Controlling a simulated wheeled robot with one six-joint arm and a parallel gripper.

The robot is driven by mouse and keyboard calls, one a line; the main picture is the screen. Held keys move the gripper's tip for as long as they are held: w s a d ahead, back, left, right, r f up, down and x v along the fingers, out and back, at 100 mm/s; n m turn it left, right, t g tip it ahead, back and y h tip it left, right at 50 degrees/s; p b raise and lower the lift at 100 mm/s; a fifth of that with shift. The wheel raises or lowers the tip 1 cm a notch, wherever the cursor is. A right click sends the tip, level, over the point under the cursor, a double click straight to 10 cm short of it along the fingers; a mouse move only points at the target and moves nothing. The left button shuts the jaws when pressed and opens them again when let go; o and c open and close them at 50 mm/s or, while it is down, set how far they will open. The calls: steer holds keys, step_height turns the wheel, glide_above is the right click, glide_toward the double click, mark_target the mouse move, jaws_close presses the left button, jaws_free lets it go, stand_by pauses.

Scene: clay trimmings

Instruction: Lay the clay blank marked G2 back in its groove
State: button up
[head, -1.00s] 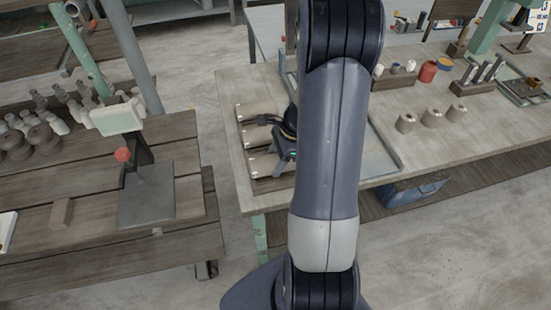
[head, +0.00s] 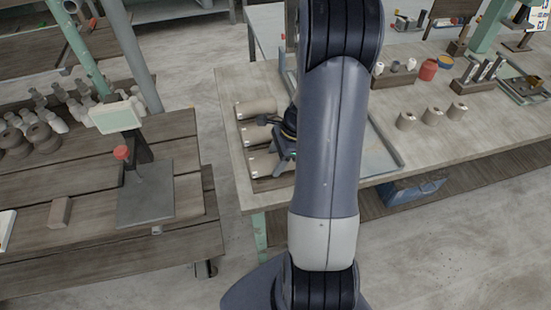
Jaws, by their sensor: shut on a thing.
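Several pale clay blanks lie side by side in a dark grooved holder at the left end of the long bench: a back one (head: 257,107), a middle one (head: 256,134) and a front one (head: 263,165). Their marks are too small to read, so I cannot tell which is G2. My gripper (head: 276,142) is low over the right part of the holder, at the middle blank, and is shut on a clay blank, apparently that one. My arm hides the right side of the holder, and I cannot tell whether the held blank touches its groove.
A grey tray (head: 385,150) lies right of the holder, partly behind my arm. Several small clay pieces (head: 432,116) and a red jar (head: 428,70) stand farther right on the bench. Floor shows between.

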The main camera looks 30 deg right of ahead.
stand_by(0.3)
steer(key=o, duration=1.6)
steer(key=shift+f, duration=0.1)
steer(key=v, duration=1.1)
steer(key=shift+a+b, duration=0.1)
steer(key=shift+b, duration=0.2)
steer(key=x, duration=1)
steer(key=shift+a+f+p, duration=0.1)
steer(key=shift+f+p, duration=0.2)
steer(key=shift+f, duration=0.1)
steer(key=shift+r, duration=0.3)
steer(key=shift+f, duration=0.1)
